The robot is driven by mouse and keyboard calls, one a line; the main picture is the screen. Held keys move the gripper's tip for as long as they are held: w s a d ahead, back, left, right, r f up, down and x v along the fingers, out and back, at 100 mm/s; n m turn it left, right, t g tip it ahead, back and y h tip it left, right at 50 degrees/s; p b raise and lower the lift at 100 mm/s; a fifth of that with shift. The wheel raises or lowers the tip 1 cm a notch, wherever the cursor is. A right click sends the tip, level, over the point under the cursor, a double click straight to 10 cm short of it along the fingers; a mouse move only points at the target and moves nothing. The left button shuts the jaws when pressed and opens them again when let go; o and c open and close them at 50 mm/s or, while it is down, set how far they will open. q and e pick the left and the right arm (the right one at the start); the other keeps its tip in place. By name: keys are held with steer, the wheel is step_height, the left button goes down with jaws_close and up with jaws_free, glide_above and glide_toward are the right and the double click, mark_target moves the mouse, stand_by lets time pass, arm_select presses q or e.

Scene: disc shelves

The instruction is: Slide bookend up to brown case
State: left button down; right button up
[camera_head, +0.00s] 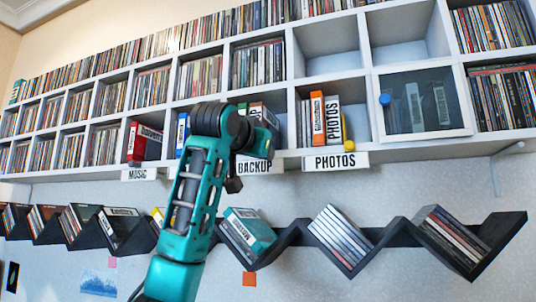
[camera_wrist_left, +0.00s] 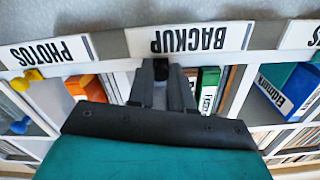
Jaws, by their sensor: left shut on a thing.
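My left gripper (camera_wrist_left: 161,75) is at the front of the shelf compartment labelled BACKUP. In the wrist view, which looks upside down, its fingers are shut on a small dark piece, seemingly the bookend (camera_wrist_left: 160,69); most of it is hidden. A narrow brown case edge (camera_wrist_left: 193,76) shows just right of the fingers there, beside a green case (camera_wrist_left: 208,88). I cannot tell whether the bookend touches the brown case. In the head view my teal left arm covers part of this compartment; a brown case top (camera_head: 262,107) shows behind the wrist. My right gripper is not in view.
The PHOTOS compartment holds an orange case (camera_head: 317,118), a white case (camera_head: 333,119) and a yellow piece (camera_head: 347,131). A glass door with a blue knob (camera_head: 385,99) is to its right. The BACKUP label (camera_wrist_left: 190,40) hangs on the shelf edge. A zigzag rack (camera_head: 290,236) is below.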

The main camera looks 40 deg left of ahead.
arm_select(q)
steer(key=c, duration=1)
jaws_free()
steer(key=b+v, duration=0.2)
steer(key=v, duration=1.1)
steer(key=shift+b, duration=0.3)
